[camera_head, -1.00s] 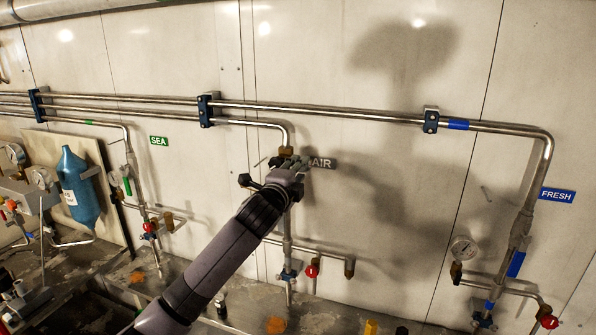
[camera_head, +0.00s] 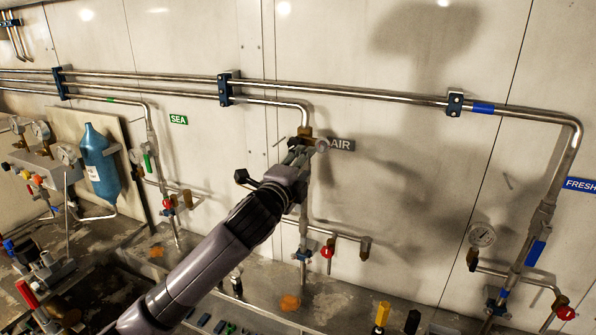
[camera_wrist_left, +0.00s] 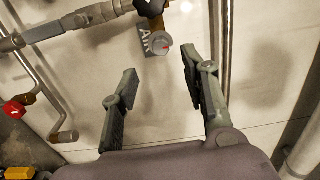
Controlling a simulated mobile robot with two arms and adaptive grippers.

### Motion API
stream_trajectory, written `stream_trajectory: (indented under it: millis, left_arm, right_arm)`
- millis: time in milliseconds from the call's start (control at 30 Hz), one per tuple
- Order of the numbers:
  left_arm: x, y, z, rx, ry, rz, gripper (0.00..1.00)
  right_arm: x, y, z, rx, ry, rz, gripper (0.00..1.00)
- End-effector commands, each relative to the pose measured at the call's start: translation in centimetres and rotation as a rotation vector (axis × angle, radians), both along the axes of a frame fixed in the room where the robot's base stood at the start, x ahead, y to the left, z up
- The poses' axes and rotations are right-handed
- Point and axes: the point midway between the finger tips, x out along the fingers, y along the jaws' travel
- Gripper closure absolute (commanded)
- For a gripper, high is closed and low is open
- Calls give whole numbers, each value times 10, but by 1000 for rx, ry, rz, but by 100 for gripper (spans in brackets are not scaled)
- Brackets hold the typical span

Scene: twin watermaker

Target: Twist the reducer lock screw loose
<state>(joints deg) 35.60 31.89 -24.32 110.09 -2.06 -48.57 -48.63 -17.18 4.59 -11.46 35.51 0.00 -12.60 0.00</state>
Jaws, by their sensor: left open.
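I cannot tell for sure which part is the lock screw. My left gripper (camera_head: 298,154) is in front of the pipe, just below the reducer. In the left wrist view its fingers (camera_wrist_left: 157,64) are apart and empty, with the grey part beyond the gap. My right gripper is not in view.
Pipes with a red valve (camera_head: 327,252) run below the reducer. The AIR label (camera_head: 341,145) is to its right. A blue bottle (camera_head: 100,165) and gauges stand at left; another gauge (camera_head: 482,235) is at right. The wall between AIR and FRESH is largely clear.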

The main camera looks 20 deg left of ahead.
Motion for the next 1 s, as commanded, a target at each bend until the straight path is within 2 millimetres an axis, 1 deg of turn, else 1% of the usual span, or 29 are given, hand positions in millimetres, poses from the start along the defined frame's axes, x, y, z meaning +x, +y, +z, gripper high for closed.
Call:
stream_trajectory:
  millis: [33, 100, 267, 767, 833, 867, 967, 1000]
  left_arm:
    - [-9, 1, 0, 1, 0, 0, 58]
    - [-18, 1, -1, 0, 0, 0, 58]
    - [-30, 1, 0, 0, 0, 0, 58]
    - [-31, 1, -1, -1, 1, 1, 58]
    - [-29, 2, -9, -11, 12, 3, 58]
    - [-27, 3, -17, -19, 23, 6, 58]
    - [-17, 10, -61, -71, 83, 21, 58]
    - [-12, 14, -86, -101, 116, 31, 58]
  right_arm:
    - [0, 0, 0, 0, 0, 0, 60]
    - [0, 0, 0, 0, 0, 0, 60]
    - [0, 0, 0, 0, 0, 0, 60]
    - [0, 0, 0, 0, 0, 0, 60]
    - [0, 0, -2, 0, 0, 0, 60]
    - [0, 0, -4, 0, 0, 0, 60]
    - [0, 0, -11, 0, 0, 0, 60]
    - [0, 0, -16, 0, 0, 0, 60]
